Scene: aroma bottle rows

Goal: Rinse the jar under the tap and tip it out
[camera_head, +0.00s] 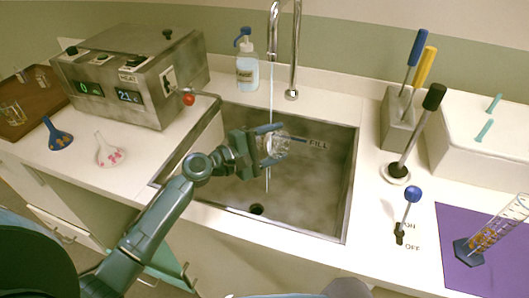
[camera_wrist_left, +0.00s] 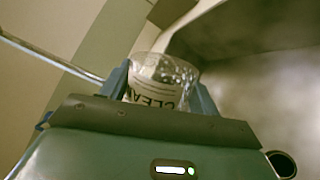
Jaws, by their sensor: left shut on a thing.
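A clear jar (camera_head: 280,144) is held over the sink (camera_head: 310,205) by my left gripper (camera_head: 270,145), which is shut around its sides. In the left wrist view the jar (camera_wrist_left: 163,78) sits between the two blue fingers and carries the printed word CLEAN. The jar looks tilted in the head view; I cannot tell whether it holds water. The tap (camera_head: 295,50) arches over the sink, and a thin stream (camera_head: 270,90) falls from it at the jar and continues below the gripper. My right gripper is out of view.
A blue-knobbed lever (camera_head: 412,195) by ON and OFF marks leans up toward ON. A soap bottle (camera_head: 247,70) stands behind the sink. A metal box (camera_head: 130,75) is left; a black-knobbed lever (camera_head: 415,130) and tool block (camera_head: 397,120) are right.

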